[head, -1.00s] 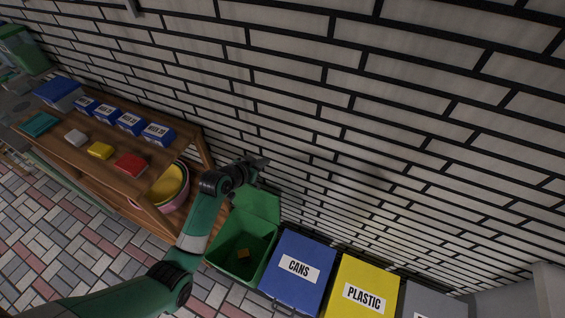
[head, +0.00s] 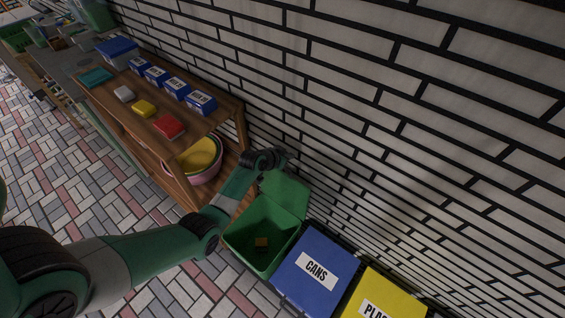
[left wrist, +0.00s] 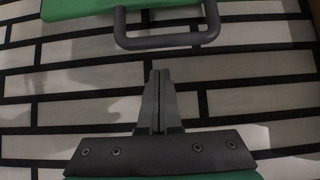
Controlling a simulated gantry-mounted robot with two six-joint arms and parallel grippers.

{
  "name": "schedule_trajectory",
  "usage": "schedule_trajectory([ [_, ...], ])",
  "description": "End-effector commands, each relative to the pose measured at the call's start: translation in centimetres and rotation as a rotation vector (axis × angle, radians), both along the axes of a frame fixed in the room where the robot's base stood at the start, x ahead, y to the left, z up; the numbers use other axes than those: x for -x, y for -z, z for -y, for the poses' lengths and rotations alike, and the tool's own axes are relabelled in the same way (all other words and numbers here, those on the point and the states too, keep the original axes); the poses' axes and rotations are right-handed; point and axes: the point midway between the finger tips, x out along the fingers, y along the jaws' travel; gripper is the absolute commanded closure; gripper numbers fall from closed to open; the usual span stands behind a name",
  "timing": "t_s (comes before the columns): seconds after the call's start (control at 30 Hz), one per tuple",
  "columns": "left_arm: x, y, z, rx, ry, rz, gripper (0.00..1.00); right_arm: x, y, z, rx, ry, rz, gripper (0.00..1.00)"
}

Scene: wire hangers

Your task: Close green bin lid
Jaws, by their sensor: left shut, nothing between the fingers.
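The green bin (head: 238,243) stands open on the paving, with a small brown item (head: 261,243) inside. Its green lid (head: 286,194) is swung up at the back, near the brick wall. My left gripper (head: 281,157) is just above the raised lid in the head view, small and dark there. In the left wrist view the left gripper (left wrist: 159,76) is shut and empty. The lid's green edge (left wrist: 80,8) and grey bar handle (left wrist: 165,42) are ahead of the fingertips, with a visible gap. My right gripper is not in view.
A blue CANS bin (head: 310,272) and a yellow bin (head: 385,297) stand right of the green bin. A wooden shelf (head: 222,112) with boxes and a yellow tub (head: 203,156) is on the left. The brick wall (head: 400,130) is close behind.

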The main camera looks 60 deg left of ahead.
Motion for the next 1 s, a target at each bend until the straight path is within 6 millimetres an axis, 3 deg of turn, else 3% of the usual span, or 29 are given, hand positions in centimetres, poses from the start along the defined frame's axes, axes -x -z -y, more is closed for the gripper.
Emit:
schedule_trajectory([
  [0.07,-1.0,1.3,-0.5,0.001,0.001,0.0,1.0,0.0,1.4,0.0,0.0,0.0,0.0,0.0],
  [0.2,0.9,1.1,0.5,0.001,-0.001,-0.001,1.0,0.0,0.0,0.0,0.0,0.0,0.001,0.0],
  [0.43,2.5,1.5,1.3,0.001,-0.001,0.0,1.0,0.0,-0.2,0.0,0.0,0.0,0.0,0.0],
  [0.83,2.7,1.6,1.5,0.0,0.002,0.002,1.0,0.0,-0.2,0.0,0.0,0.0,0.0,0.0],
  [1.0,2.7,1.9,2.7,-0.012,0.021,0.026,1.0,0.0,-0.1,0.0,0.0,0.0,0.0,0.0],
])
